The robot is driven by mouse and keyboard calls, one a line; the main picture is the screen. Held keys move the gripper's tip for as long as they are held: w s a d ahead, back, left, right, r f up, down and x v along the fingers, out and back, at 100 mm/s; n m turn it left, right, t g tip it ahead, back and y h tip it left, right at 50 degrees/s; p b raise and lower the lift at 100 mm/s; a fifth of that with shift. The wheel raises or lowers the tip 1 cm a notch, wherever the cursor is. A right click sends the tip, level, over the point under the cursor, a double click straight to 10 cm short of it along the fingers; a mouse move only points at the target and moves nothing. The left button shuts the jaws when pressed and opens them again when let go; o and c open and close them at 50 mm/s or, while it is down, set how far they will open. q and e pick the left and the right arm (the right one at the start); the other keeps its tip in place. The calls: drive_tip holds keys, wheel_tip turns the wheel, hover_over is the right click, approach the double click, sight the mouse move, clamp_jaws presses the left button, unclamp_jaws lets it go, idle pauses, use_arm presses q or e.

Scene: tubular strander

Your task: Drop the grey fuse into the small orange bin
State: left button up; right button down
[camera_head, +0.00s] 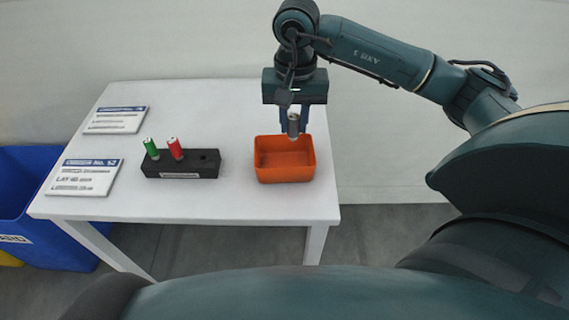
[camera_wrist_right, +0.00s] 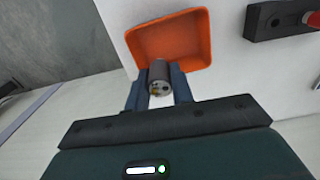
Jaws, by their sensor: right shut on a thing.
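The grey fuse (camera_head: 293,124) is a small cylinder held upright between the fingers of my right gripper (camera_head: 293,120), which points down. The fuse also shows in the right wrist view (camera_wrist_right: 159,78), between both fingers. My right gripper is shut on it. The small orange bin (camera_head: 285,177) stands at the right side of the white table, open at the top and empty as far as I see. It also shows in the right wrist view (camera_wrist_right: 197,54). The fuse appears over the bin's back part, above its rim. My left gripper is not in view.
A black block (camera_head: 181,164) left of the bin holds a green fuse (camera_head: 151,148) and a red fuse (camera_head: 175,148); its right hole is empty. Two label plates (camera_head: 116,120) (camera_head: 85,177) lie on the table's left. A blue container (camera_head: 60,240) stands on the floor at left.

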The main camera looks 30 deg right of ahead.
drive_tip(key=shift+f, duration=0.5)
drive_tip(key=c, duration=1.1)
unclamp_jaws()
wheel_tip(320, 180, up, 13)
drive_tip(key=shift+r+p, duration=0.1)
drive_tip(key=shift+p, duration=0.45)
